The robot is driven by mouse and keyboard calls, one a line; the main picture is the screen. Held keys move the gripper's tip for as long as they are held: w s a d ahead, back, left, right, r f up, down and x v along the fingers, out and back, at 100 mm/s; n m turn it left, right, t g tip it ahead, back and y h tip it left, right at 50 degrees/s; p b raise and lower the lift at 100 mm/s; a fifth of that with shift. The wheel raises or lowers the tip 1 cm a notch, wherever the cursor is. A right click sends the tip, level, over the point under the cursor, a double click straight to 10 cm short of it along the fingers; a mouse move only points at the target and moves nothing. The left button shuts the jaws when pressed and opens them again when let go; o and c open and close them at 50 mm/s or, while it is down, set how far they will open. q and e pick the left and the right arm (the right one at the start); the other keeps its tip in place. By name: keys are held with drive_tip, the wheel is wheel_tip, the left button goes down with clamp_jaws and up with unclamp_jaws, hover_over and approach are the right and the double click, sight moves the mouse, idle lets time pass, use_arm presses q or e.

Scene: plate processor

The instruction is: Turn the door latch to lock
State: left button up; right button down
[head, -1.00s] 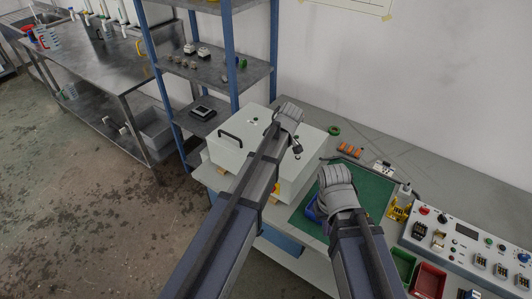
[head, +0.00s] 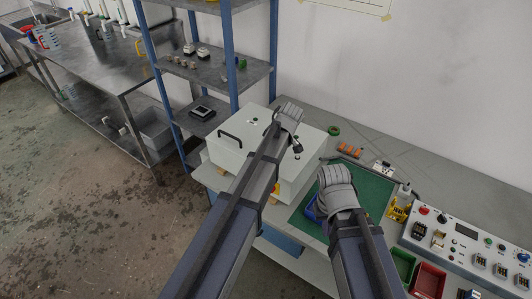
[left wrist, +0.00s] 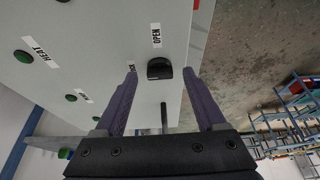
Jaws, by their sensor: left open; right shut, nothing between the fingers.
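The plate processor is a pale grey-white box (head: 228,158) with a black handle on top, on the bench in the head view. In the left wrist view its panel (left wrist: 105,40) carries a black door latch (left wrist: 159,68) with an OPEN label (left wrist: 156,35) beside it; another label is partly covered by a finger. My left gripper (left wrist: 161,74) is open, with its fingertips on either side of the latch. In the head view the left arm reaches across the box. My right gripper (head: 336,182) is above the green mat, shut and empty; its fingertips are hidden.
The green mat (head: 371,192) lies right of the box. A control panel (head: 465,245), a red bin (head: 430,279) and a green bin (head: 403,263) are farther right. A blue-framed shelf (head: 210,70) stands behind left. The panel also has a green HEAT button (left wrist: 23,56).

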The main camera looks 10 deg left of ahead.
use_arm(q)
drive_tip(key=shift+r, duration=0.1)
drive_tip(key=p+v, duration=0.7)
drive_tip(key=shift+d+r, duration=0.2)
drive_tip(key=shift+r, duration=0.05)
drive_tip(key=shift+s, duration=0.1)
drive_tip(key=s+d+f+m+h+b, duration=0.1)
drive_tip(key=s+d+f+m+b, duration=0.1)
drive_tip(key=s+m, duration=0.4)
drive_tip(key=s+d+f+m+g+h+b, duration=0.1)
drive_tip(key=s+d+f+m+b, duration=0.2)
drive_tip(key=s+m, duration=0.3)
drive_tip(key=s+d+f+m+h+b, duration=0.1)
drive_tip(key=s+d+f+m, duration=0.3)
drive_tip(key=s, duration=0.6)
drive_tip(key=shift+s+f+m+g+b, duration=0.3)
drive_tip(key=shift+s+m+b, duration=0.1)
drive_tip(key=shift+m+b, duration=0.55)
